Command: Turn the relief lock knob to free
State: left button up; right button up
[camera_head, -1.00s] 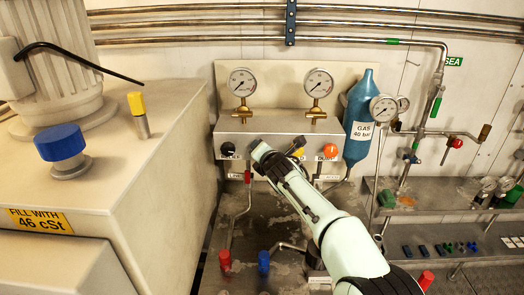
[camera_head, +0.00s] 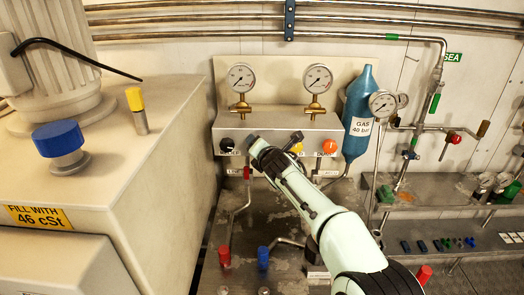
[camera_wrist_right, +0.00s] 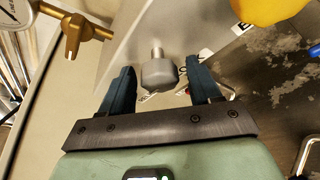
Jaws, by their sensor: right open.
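A grey knob (camera_wrist_right: 160,74) on a short metal stem stands between the two dark fingers of my right gripper (camera_wrist_right: 162,70) in the right wrist view. The gripper is open, with a visible gap on each side of the knob. In the head view, my right gripper (camera_head: 274,142) is at the front of the panel box (camera_head: 258,130), between the black knob (camera_head: 227,145) and the yellow knob (camera_head: 297,148). It hides the grey knob there. I cannot read a label naming the relief lock knob or its position. My left gripper is not in view.
An orange knob (camera_head: 329,146) sits right of the yellow one. Two gauges (camera_head: 241,78) stand on brass fittings above the box. A blue gas bottle (camera_head: 359,110) hangs at its right. Red (camera_head: 224,255) and blue (camera_head: 263,257) handles stand below. A large beige tank (camera_head: 110,180) fills the left.

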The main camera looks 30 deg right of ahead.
pick_arm(q)
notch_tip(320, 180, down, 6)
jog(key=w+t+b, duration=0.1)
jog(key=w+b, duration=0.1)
jog(key=b, duration=0.5)
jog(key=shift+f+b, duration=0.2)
jog(key=shift+b, duration=0.1)
pick_arm(e)
jog(key=v, duration=1.3)
jog(key=shift+s+a+f, duration=0.1)
jog(key=shift+s+a, duration=0.05)
